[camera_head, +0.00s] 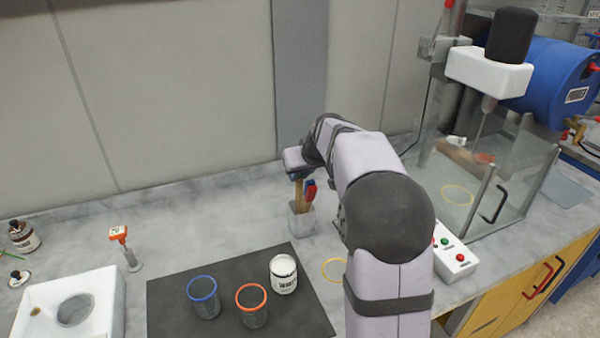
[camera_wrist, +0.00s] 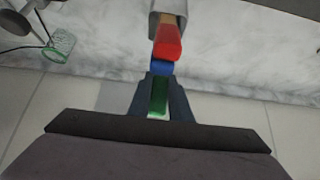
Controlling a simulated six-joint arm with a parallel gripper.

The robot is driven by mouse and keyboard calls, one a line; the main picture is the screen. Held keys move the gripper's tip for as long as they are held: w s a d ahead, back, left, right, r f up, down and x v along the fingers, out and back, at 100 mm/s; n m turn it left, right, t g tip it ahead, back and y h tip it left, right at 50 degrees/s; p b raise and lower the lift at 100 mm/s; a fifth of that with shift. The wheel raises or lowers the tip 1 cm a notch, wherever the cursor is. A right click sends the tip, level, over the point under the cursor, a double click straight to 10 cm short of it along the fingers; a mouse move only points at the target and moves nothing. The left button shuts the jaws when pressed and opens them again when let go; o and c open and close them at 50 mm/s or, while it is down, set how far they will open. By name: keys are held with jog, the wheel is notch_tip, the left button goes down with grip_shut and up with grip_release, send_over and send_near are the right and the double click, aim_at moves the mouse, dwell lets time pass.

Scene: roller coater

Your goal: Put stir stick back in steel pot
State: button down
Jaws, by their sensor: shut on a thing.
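The steel pot (camera_head: 302,222) stands on the grey counter near the back wall, below the end of my arm. Sticks with a red handle (camera_head: 310,190) and a blue handle rise from it. A wooden shaft (camera_head: 298,194) beside them runs from under my wrist down to the pot. In the wrist view, my gripper (camera_wrist: 160,82) is shut on a green-handled stir stick (camera_wrist: 159,97). The blue handle (camera_wrist: 161,69) and red handle (camera_wrist: 167,42) lie just beyond it, in line with the pot (camera_wrist: 168,6). How deep the held stick's lower end sits is hidden.
A dark mat (camera_head: 170,310) in front holds a blue-rimmed cup (camera_head: 204,303), an orange-rimmed cup (camera_head: 252,312) and a white can (camera_head: 283,276). A clear-walled mixer enclosure (camera_head: 500,195) and button box (camera_head: 453,252) stand right. Counter left of the pot is mostly clear.

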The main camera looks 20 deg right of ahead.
jog(key=shift+f, duration=0.15)
jog(key=c, duration=1.5)
grip_release()
jog(key=shift+c, duration=0.2)
jog(key=shift+s, duration=0.1)
jog(key=b+v, duration=0.2)
jog(key=v, duration=0.5)
